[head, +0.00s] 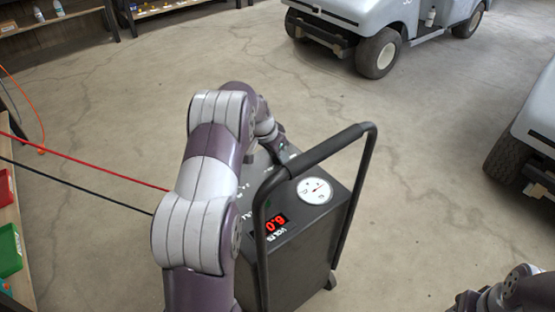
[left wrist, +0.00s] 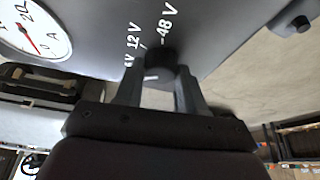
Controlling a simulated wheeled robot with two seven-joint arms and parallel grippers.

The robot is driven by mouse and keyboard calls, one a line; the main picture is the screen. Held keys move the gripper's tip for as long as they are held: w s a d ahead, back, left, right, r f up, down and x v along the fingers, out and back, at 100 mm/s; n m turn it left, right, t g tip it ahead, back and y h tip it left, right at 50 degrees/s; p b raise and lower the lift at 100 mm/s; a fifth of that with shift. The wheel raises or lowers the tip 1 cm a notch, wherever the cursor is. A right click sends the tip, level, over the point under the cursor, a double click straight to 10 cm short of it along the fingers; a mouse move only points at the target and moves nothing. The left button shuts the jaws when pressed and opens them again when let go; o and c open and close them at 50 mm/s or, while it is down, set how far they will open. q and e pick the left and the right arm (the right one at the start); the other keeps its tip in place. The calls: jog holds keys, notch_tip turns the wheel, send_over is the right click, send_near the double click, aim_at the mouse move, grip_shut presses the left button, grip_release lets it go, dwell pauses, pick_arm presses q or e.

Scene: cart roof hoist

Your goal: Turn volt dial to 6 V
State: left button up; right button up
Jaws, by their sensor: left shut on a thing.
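The dark charger box (head: 310,232) stands on the floor under a black handle frame. Its red display (head: 270,225) reads 6.0 beside the word VOLTS. My left gripper (head: 279,146) is at the far end of the box top. In the left wrist view, my left gripper (left wrist: 160,85) is shut on the black volt dial (left wrist: 160,60), one finger on each side. The labels 6V, 12V and 48V are printed around the dial. A short white mark shows on the dial, but its exact aim is hard to tell. My right gripper is out of view; only part of that arm shows at lower right.
A round white meter (head: 314,190) sits on the box top. The black handle (head: 320,150) rises over the box. A red cable (head: 90,165) and a black cable (head: 80,187) run left. Carts (head: 385,25) stand at the back and right; the floor between is clear.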

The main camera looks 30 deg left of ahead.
pick_arm(q)
jog(key=shift+m+b, duration=0.3)
jog(key=shift+m, duration=0.1)
jog(key=o, duration=1)
jog(key=p+v, duration=0.1)
jog(key=v, duration=1.1)
jog(key=shift+a+r+p, duration=0.25)
jog(key=shift+p, duration=0.15)
